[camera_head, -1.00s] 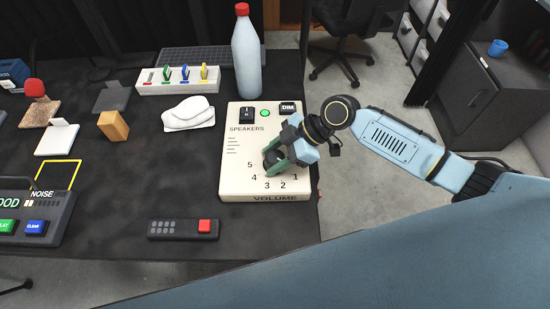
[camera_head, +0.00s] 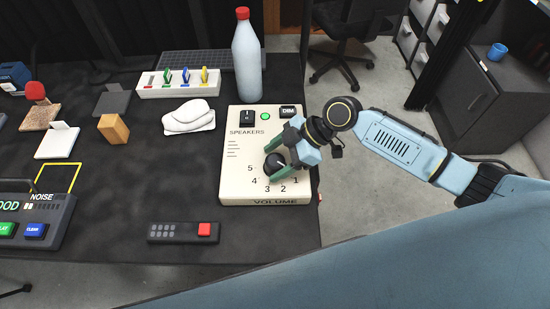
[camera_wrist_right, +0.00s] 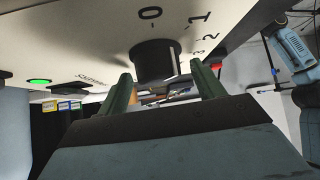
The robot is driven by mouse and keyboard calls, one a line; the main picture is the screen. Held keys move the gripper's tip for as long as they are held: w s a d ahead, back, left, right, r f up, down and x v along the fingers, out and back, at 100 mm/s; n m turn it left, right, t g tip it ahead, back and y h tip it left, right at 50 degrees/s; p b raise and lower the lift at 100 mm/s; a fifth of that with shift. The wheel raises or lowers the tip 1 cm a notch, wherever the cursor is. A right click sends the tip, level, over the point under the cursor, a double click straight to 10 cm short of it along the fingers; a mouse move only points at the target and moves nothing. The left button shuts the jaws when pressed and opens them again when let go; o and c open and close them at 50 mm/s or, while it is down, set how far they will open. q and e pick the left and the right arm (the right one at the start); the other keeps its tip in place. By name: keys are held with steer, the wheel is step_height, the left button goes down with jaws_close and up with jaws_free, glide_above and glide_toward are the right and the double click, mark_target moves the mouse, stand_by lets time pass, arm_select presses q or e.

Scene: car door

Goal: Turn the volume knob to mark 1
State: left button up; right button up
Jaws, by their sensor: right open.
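The cream speaker box (camera_head: 236,184) lies on the table with the black volume knob (camera_head: 273,163) on its face. Numbers 1 to 5 are printed around the knob, with 1 at its lower right. My right gripper (camera_head: 282,161) reaches in from the right, its green fingers open beside the knob. In the right wrist view the knob (camera_wrist_right: 154,62) stands between and just beyond the open fingertips (camera_wrist_right: 164,80), with gaps on both sides. The marks 0, 1, 2 and 3 show there. My left gripper is not in view.
On the box are a black rocker switch (camera_head: 247,118), a green light (camera_head: 265,117) and a DIM button (camera_head: 288,111). A bottle (camera_head: 247,60) stands behind it. A remote (camera_head: 183,232) lies to the front left. The table ends right of the box.

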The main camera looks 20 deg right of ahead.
steer(key=p+v, duration=0.1)
steer(key=v, duration=1.2)
steer(key=shift+s+a, duration=0.1)
